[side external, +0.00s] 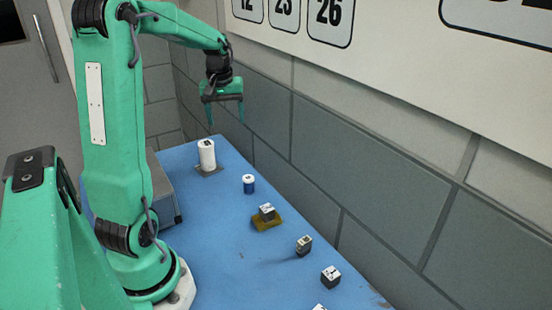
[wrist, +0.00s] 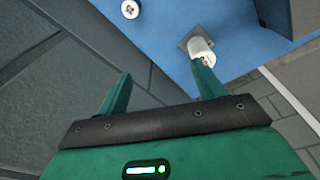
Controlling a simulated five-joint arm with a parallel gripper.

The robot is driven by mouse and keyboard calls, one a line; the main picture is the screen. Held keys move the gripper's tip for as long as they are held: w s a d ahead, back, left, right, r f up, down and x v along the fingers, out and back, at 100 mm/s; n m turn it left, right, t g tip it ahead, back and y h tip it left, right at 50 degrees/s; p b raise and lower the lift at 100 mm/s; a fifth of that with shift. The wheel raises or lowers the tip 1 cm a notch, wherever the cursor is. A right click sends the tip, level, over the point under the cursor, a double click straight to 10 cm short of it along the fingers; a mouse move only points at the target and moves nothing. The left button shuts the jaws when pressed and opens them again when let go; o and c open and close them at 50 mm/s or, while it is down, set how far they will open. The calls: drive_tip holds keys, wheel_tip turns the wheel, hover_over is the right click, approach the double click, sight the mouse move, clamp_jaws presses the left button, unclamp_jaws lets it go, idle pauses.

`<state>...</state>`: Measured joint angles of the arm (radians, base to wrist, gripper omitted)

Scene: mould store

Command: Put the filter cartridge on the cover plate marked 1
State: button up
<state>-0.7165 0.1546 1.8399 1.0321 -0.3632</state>
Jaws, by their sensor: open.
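A tall white cylinder (side external: 207,154), which looks like the filter cartridge, stands upright on a small grey plate (side external: 208,174) at the far end of the blue table. Both also show in the wrist view, the cylinder (wrist: 200,51) on the plate (wrist: 195,33), with my right-hand finger partly over the cylinder's near end. A mark on the cylinder's top is too small to read, and no number 1 is legible on the plate. My gripper (side external: 225,117) is open and empty, above and to the right of the cylinder in the side view. It also shows in the wrist view (wrist: 161,72).
A blue cylinder with a white top (side external: 249,184) stands nearby. A marked block (side external: 267,211) sits on a yellow plate (side external: 266,224). More marked blocks (side external: 304,245) (side external: 330,276) lie nearer. A grey box (side external: 163,196) is at the left; a block wall (side external: 330,160) runs along the right.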

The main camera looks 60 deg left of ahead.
drive_tip(key=s+d+r+m+t, duration=0.1)
drive_tip(key=d+r+m, duration=0.2)
drive_tip(key=d, duration=0.5)
drive_tip(key=s+d+r+m+t, duration=0.1)
drive_tip(key=d+r+m, duration=0.15)
drive_tip(key=d, duration=0.55)
drive_tip(key=s+d+m+t, duration=0.1)
drive_tip(key=s+d+m, duration=0.2)
drive_tip(key=d, duration=0.3)
drive_tip(key=s+d+f+m+t+h, duration=0.1)
drive_tip(key=s+d+m, duration=0.3)
drive_tip(key=d, duration=0.2)
drive_tip(key=shift+s+f+t, duration=0.2)
drive_tip(key=shift+s+t, duration=0.1)
drive_tip(key=shift+s, duration=0.05)
